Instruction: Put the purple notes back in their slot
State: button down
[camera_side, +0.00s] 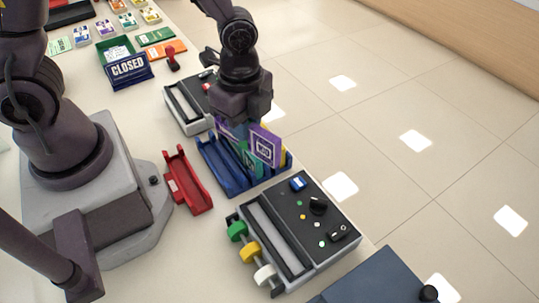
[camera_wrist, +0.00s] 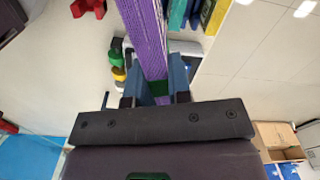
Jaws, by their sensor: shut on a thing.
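The purple notes (camera_side: 264,147) are a banded-looking bundle with a pale printed face, held upright by my gripper (camera_side: 241,117). In the wrist view the bundle (camera_wrist: 148,42) shows edge-on, running up from between the two fingers (camera_wrist: 158,88). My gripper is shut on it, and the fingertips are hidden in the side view. The blue rack (camera_side: 216,165) stands just below, with green notes (camera_side: 249,161) and yellow notes (camera_side: 287,157) upright in it. The purple bundle overlaps the rack in the side view; I cannot tell whether its lower edge is inside a slot.
A red tray (camera_side: 187,181) lies left of the rack. A machine with coloured knobs (camera_side: 319,225) stands in front, and another machine (camera_side: 183,108) stands behind. A CLOSED sign (camera_side: 128,68) and a stamp (camera_side: 173,60) are farther back. The counter's edge is close on the right.

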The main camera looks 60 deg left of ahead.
jog(key=shift+m, duration=0.6)
jog(key=s+a, duration=0.1)
jog(key=a, duration=0.1)
jog(key=s+a+f, duration=0.1)
jog(key=a, duration=0.1)
jog(key=s+a+f, duration=0.1)
jog(key=a, duration=0.1)
jog(key=shift+a+f, duration=0.1)
jog(key=shift+a, duration=0.3)
jog(key=shift+s+d+f+m, duration=0.15)
jog(key=shift+f+m, duration=0.45)
jog(key=shift+f, duration=0.55)
jog(key=shift+s+a+f+m, duration=0.1)
jog(key=shift+f+m, duration=0.5)
jog(key=shift+f, duration=0.5)
jog(key=shift+f, duration=0.15)
jog(key=shift+f, duration=2.05)
jog(key=c, duration=1)
grip_release()
jog(key=shift+r, duration=0.15)
